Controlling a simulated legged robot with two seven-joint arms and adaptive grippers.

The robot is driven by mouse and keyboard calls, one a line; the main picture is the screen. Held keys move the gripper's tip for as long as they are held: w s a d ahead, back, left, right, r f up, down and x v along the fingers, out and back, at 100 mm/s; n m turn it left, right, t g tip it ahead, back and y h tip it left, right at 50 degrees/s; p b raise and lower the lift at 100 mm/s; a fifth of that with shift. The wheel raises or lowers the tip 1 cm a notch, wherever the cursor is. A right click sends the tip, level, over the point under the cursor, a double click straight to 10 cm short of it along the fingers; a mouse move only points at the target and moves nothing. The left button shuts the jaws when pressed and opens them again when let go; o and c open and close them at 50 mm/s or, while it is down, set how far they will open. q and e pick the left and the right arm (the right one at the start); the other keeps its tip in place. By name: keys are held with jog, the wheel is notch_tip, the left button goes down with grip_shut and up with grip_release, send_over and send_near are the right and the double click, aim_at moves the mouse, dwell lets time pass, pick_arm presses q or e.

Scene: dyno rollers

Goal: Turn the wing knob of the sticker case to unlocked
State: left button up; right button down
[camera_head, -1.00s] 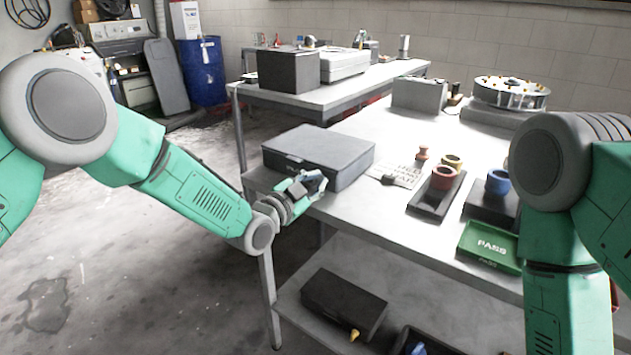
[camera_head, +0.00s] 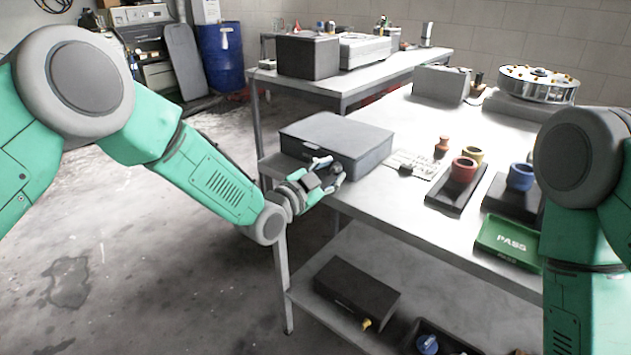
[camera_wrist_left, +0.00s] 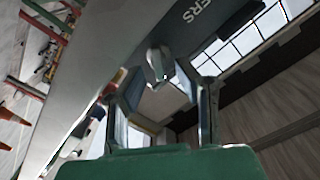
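The sticker case (camera_head: 348,142) is a closed dark grey box on the near left corner of the workbench. Its grey wing knob (camera_wrist_left: 157,62) shows in the left wrist view, on the case's front face (camera_wrist_left: 130,40) beside lettering ending in "ERS". My left gripper (camera_head: 334,170) is in front of the case's front face. In the left wrist view its fingers (camera_wrist_left: 159,80) are apart, one on each side of the knob, with gaps still visible. The knob is hidden by the gripper in the head view. My right arm hangs down at the right, its gripper out of view.
The workbench (camera_head: 400,215) holds a loose dark stamp-like piece (camera_head: 406,169), a red cup (camera_head: 463,170), a blue cup (camera_head: 520,177) and a green PASS tray (camera_head: 508,242). A dark box (camera_head: 356,292) lies on the lower shelf. The floor at left is clear.

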pick_arm(q)
jog(key=v, duration=1)
jog(key=shift+s+a, duration=0.15)
jog(key=shift+s, duration=0.1)
